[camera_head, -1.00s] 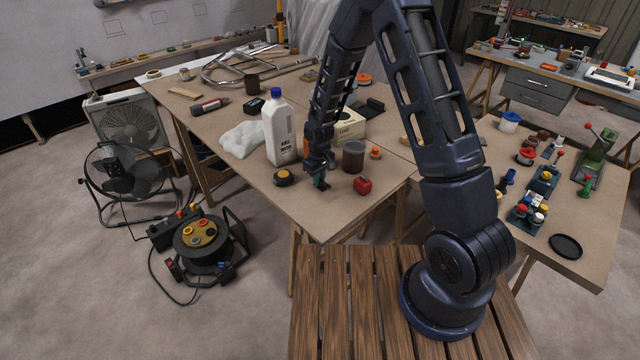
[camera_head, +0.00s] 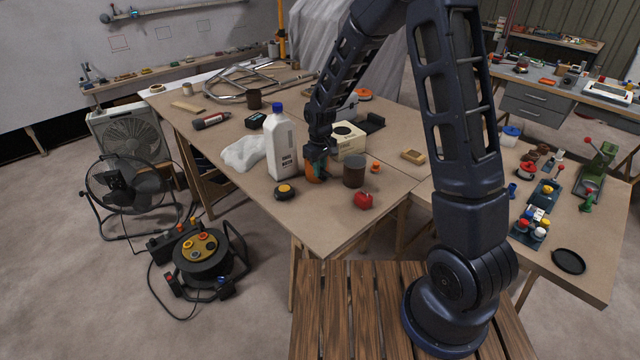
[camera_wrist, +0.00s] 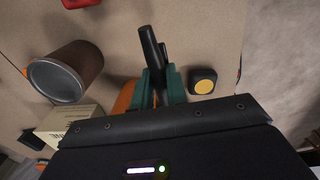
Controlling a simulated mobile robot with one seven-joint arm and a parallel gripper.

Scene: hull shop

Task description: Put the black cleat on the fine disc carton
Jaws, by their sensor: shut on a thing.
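My gripper (camera_head: 318,167) is over the table, between the white jug and the brown jar. In the wrist view its green fingers (camera_wrist: 163,86) are shut on the black cleat (camera_wrist: 151,48), a dark elongated piece that sticks out beyond them. I cannot make out the cleat in the head view. The fine disc carton (camera_head: 349,144) is a cream box with a dark round mark on top, just behind and right of my gripper. Its printed side shows at the lower left of the wrist view (camera_wrist: 68,121).
A white jug (camera_head: 281,150) stands left of my gripper, a brown jar (camera_head: 354,172) right of it. An orange thing (camera_head: 311,174) is close by the fingers. A black-and-yellow puck (camera_head: 284,192) and a red object (camera_head: 363,201) lie nearer the front. The table's front corner is clear.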

